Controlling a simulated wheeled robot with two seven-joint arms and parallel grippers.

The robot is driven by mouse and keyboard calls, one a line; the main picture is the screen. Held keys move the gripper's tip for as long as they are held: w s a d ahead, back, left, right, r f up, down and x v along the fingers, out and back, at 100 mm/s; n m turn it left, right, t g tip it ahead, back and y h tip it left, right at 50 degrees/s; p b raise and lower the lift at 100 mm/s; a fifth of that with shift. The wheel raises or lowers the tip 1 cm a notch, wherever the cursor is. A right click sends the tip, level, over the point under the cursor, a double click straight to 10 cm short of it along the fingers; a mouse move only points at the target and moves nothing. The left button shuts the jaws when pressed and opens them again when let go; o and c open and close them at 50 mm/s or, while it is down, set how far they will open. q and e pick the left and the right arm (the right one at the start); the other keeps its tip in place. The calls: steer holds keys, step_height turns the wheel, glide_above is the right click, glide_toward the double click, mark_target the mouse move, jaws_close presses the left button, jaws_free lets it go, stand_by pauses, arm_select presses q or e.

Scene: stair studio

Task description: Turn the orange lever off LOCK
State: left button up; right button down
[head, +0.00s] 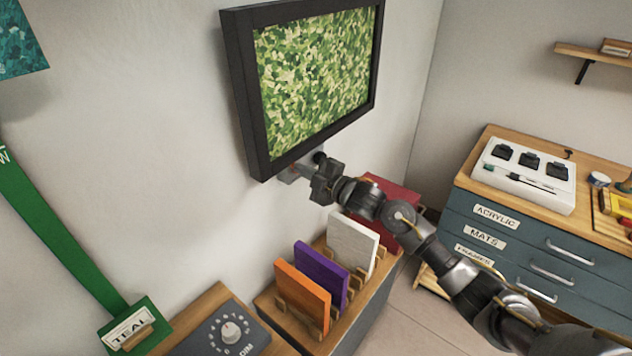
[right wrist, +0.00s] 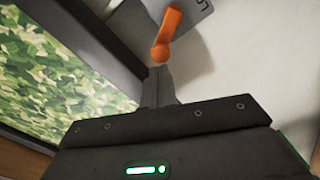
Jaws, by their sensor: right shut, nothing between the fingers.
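The lever's rounded end points down toward my fingers. My right gripper (right wrist: 159,72) is shut and empty, its fingertips just below the lever's end; I cannot tell whether they touch it. In the head view the right gripper (head: 307,174) is by the wall under the framed picture's lower edge, and mostly hides the lever. My left gripper is out of view.
The black-framed green picture (head: 315,75) hangs right above the gripper. Below stands a wooden rack with orange (head: 302,296), purple (head: 321,273) and white (head: 352,243) panels. A dial box (head: 229,332) is at the lower left. A drawer cabinet (head: 530,250) stands right.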

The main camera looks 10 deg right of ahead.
steer(key=shift+w+d+r, duration=0.1)
steer(key=shift+w, duration=0.05)
steer(key=shift+w+d+r, duration=0.1)
steer(key=shift+w+d, duration=0.05)
steer(key=shift+d, duration=0.1)
stand_by(0.8)
steer(key=b+v, duration=0.3)
steer(key=v, duration=0.8)
steer(key=shift+a+r, duration=0.1)
stand_by(0.3)
